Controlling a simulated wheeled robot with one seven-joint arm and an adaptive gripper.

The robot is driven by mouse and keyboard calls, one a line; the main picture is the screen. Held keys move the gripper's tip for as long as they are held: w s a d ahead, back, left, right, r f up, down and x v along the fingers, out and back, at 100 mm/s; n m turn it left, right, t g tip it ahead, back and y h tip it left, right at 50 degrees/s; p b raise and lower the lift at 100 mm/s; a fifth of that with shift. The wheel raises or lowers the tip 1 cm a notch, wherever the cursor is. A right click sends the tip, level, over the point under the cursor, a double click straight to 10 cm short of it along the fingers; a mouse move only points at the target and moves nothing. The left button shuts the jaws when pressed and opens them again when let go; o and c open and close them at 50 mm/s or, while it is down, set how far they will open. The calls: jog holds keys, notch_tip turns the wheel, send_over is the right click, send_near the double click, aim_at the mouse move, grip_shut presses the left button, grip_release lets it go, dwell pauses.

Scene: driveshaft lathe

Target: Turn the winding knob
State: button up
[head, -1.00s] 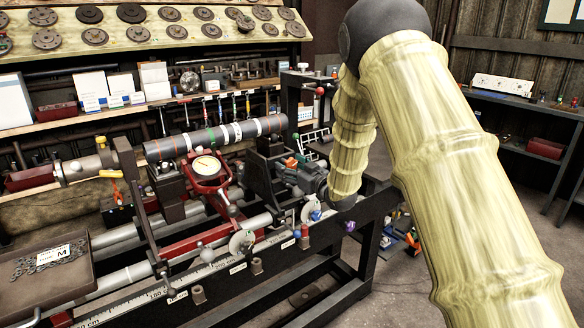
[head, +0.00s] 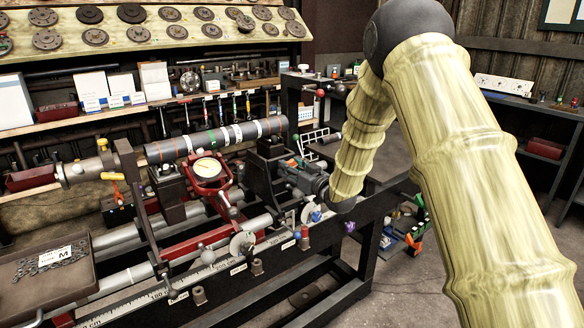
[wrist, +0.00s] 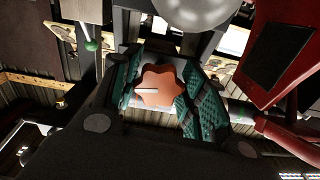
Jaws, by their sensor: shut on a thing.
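The winding knob (wrist: 162,86) is an orange, lobed knob with a pale pointer mark that points left in the wrist view. My gripper (wrist: 155,92) has its green padded fingers on both sides of the knob and is shut on it. In the head view, my gripper (head: 300,177) reaches in from the right to the dark block at the end of the lathe. There the knob (head: 292,163) shows only as a small orange patch, mostly hidden by the gripper.
A long grey shaft (head: 215,139) with coloured bands lies across the lathe to the left. A red-framed dial gauge (head: 207,169) stands below it. A tray of small parts (head: 40,285) is at the front left. Dark shelving (head: 535,122) stands at the right.

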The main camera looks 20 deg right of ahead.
jog(key=m+p, duration=0.2)
jog(key=m, duration=0.4)
jog(key=shift+r, duration=0.15)
jog(key=m, duration=0.5)
jog(key=shift+m, duration=0.4)
jog(key=shift+a, duration=0.1)
jog(key=o, duration=1)
jog(key=shift+o, duration=0.2)
jog(key=shift+r, duration=0.15)
